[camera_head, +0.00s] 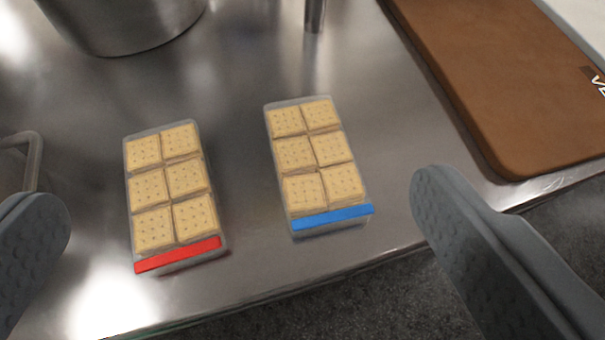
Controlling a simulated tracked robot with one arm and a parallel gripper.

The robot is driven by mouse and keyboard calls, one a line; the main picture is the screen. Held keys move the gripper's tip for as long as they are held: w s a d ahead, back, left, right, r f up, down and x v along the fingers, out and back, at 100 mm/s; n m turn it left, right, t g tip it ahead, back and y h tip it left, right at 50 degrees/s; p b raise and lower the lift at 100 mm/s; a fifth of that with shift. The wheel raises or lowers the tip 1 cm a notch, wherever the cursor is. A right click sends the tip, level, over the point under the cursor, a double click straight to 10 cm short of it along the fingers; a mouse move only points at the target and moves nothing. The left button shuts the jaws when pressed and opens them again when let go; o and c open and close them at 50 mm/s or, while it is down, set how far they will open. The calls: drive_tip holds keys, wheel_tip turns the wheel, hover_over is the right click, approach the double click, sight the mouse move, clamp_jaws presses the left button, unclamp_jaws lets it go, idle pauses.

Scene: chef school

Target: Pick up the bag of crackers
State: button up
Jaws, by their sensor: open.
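Two clear packs of square crackers lie flat on a shiny metal table, side by side and apart. The left bag of crackers (172,190) has a red strip along its near end. The right bag of crackers (317,160) has a blue strip along its near end and lies slightly farther back. My gripper (240,215) is open and empty. Its left finger shows at the left edge and its right finger at the lower right. Both packs appear in the gap between the fingers, and neither finger appears to touch them.
A metal pot (125,22) stands at the back left, and a thin metal post (315,15) at the back middle. A brown board (510,85) lies at the right. A metal handle (30,150) shows at the left. The table's front edge (330,272) runs just before the packs.

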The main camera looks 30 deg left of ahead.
drive_tip(key=n+y+b, duration=0.1)
drive_tip(key=n+y, duration=0.1)
approach(323, 177)
drive_tip(key=x, duration=0.4)
drive_tip(key=shift+a+f+b, duration=0.35)
drive_tip(key=shift+f, duration=0.1)
drive_tip(key=shift+w+r+b+x, duration=0.15)
drive_tip(key=shift+b+x, duration=0.05)
drive_tip(key=shift+x, duration=1.3)
drive_tip(key=shift+w+r+b+x, duration=0.1)
drive_tip(key=shift+r+b+x, duration=0.1)
drive_tip(key=shift+x, duration=1.3)
drive_tip(key=shift+d, duration=0.1)
drive_tip(key=c, duration=1)
